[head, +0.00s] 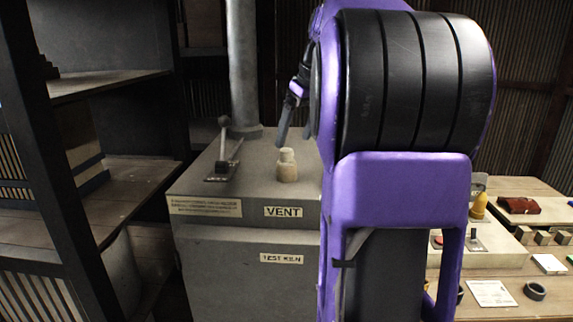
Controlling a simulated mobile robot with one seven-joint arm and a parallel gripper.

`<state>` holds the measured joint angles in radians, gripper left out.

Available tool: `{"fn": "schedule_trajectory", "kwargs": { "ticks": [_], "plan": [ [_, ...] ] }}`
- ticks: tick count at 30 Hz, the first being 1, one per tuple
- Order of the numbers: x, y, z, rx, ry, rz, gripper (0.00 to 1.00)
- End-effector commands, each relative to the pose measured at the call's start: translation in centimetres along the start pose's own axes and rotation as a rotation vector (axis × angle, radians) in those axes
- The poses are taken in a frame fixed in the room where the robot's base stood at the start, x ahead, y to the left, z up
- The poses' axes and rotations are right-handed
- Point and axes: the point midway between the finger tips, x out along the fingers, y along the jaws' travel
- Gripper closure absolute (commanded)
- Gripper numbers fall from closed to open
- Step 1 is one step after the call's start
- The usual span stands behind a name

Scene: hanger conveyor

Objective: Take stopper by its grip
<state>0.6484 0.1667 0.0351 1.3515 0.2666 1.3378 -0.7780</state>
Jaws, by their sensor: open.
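The stopper (287,169) is a pale beige plug with a narrower grip on top. It stands upright on the grey top of the test kiln, just behind the VENT label (283,211). My gripper (292,138) is open and empty, with its dark fingers pointing down above the stopper in the picture. A gap seems to show between the fingertips and the grip, but the exact distance is hard to tell. My purple and black arm hides part of the gripper and the right side of the kiln (250,262).
A lever (223,150) on a plate stands left of the stopper. A grey vertical pipe (243,65) rises behind it. Dark shelving (120,190) is close on the left. A workbench (510,300) with a red item (518,205), blocks and a black ring (535,291) is at right.

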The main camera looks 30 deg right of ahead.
Motion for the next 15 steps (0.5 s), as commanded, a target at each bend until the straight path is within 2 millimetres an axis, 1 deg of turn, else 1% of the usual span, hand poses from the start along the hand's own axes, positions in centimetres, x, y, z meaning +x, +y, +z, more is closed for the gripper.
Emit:
{"fn": "schedule_trajectory", "kwargs": {
  "ticks": [7, 9, 12, 15],
  "plan": [
    [3.4, -0.9, -0.2, -0.001, -0.003, -0.002, 0.15],
    [4.3, -0.7, -0.2, 0.000, -0.004, -0.002, 0.15],
    [5.0, -0.7, -0.2, 0.000, -0.004, -0.002, 0.15],
    [5.2, -0.7, -0.3, 0.000, -0.003, -0.001, 0.15]
  ]
}}
